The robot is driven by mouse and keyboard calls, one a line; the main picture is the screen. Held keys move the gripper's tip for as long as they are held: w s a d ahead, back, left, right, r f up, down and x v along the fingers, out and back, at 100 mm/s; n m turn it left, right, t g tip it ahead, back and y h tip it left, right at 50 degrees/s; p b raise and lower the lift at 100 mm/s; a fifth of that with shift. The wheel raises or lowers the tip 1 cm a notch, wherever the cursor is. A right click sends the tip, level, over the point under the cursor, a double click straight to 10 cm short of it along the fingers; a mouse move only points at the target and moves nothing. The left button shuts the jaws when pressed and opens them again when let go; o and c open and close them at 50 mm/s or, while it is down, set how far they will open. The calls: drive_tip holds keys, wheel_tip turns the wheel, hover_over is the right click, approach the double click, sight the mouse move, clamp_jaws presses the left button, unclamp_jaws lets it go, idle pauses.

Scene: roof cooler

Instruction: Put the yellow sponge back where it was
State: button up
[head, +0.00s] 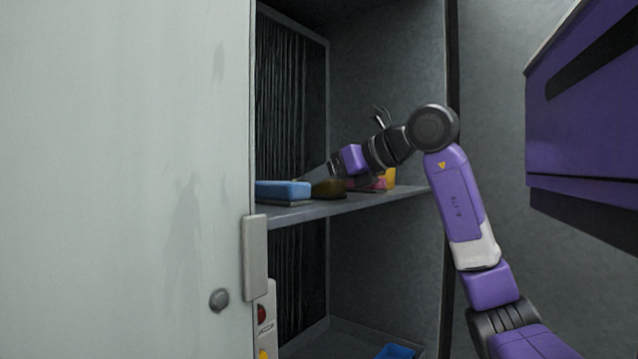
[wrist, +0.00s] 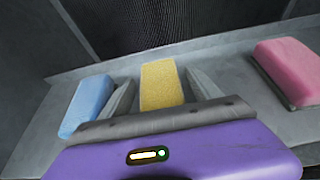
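The yellow sponge (wrist: 162,88) stands out in the middle of the wrist view, between the two fingers of my gripper (wrist: 160,77). A narrow gap shows on each side of it, so the fingers are apart and do not visibly press on it. It appears to rest on the grey shelf (wrist: 235,72). In the head view my gripper (head: 308,177) reaches in low over the shelf (head: 345,205). A dark olive block (head: 328,189) sits under it; I cannot tell if this is the yellow sponge in shadow.
A blue sponge (wrist: 88,103) lies left of the fingers and a pink sponge (wrist: 288,68) lies farther right. In the head view a yellow object (head: 390,177) stands near the pink one. A pale door panel (head: 130,180) fills the left side. A blue item (head: 396,351) lies below.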

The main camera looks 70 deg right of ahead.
drive_tip(key=shift+r, duration=0.25)
drive_tip(key=b+v, duration=0.4)
drive_tip(key=v, duration=0.8)
drive_tip(key=shift+f, duration=0.15)
drive_tip(key=shift+s, duration=0.1)
